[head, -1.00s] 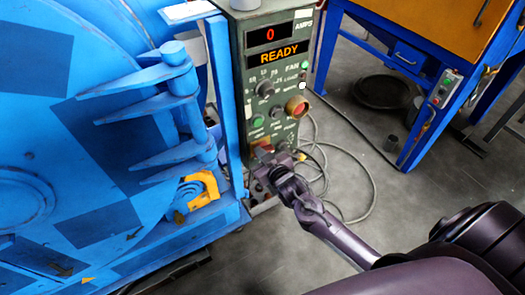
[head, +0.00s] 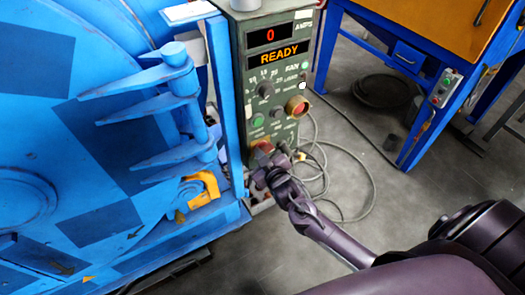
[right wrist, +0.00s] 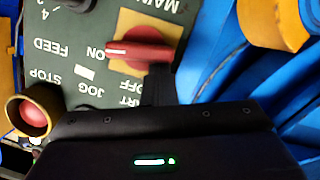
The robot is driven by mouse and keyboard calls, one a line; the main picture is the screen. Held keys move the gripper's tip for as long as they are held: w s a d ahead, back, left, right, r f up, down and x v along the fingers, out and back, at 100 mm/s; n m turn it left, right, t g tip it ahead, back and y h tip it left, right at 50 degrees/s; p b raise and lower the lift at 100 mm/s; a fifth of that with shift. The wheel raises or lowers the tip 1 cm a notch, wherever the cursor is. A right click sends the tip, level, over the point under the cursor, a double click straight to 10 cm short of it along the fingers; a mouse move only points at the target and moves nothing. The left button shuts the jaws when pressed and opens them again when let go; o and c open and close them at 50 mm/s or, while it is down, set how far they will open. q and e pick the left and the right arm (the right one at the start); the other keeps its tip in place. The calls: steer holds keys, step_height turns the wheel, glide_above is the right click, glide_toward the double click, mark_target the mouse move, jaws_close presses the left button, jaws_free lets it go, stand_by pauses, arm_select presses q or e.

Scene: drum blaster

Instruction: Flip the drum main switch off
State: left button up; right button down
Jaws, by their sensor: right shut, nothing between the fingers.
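The main switch is a red handle on a yellow plate; it shows in the right wrist view (right wrist: 140,50) and low on the control panel in the head view (head: 264,147). In the wrist view its white-tipped end points at the ON label. The OFF label (right wrist: 133,86) lies below it in that picture. My right gripper (right wrist: 158,85) is shut and empty, its dark fingertips close beside the handle; whether they touch it I cannot tell. In the head view my right gripper (head: 261,168) is just below the switch. My left gripper is not in view.
The panel (head: 240,75) reads 0 and READY. The round red button (head: 297,106) sits above the switch. The blue drum machine (head: 80,120) stands close on the left. Loose cables (head: 345,190) lie on the floor; a blue-framed cabinet (head: 410,50) stands right.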

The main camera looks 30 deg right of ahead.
steer(key=shift+s+a+f+n+h, duration=0.15)
steer(key=shift+f+n+h, duration=0.2)
steer(key=shift+n, duration=0.35)
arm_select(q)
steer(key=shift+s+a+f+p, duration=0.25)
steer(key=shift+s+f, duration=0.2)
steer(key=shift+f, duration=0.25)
arm_select(e)
steer(key=shift+f+n+t+h, duration=0.3)
steer(key=shift+f+n, duration=0.15)
steer(key=shift+n, duration=0.9)
steer(key=shift+f+n+t+h, duration=0.3)
steer(key=shift+f+n+h, duration=0.1)
steer(key=shift+n, duration=0.9)
steer(key=shift+f+n+t+h, duration=0.3)
steer(key=shift+f+n, duration=0.15)
steer(key=shift+n, duration=0.9)
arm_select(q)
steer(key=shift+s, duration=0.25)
arm_select(e)
steer(key=shift+f+n, duration=0.15)
steer(key=shift+n, duration=0.55)
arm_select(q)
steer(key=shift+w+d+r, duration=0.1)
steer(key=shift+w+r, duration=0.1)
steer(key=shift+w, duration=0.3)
arm_select(e)
steer(key=shift+f, duration=0.15)
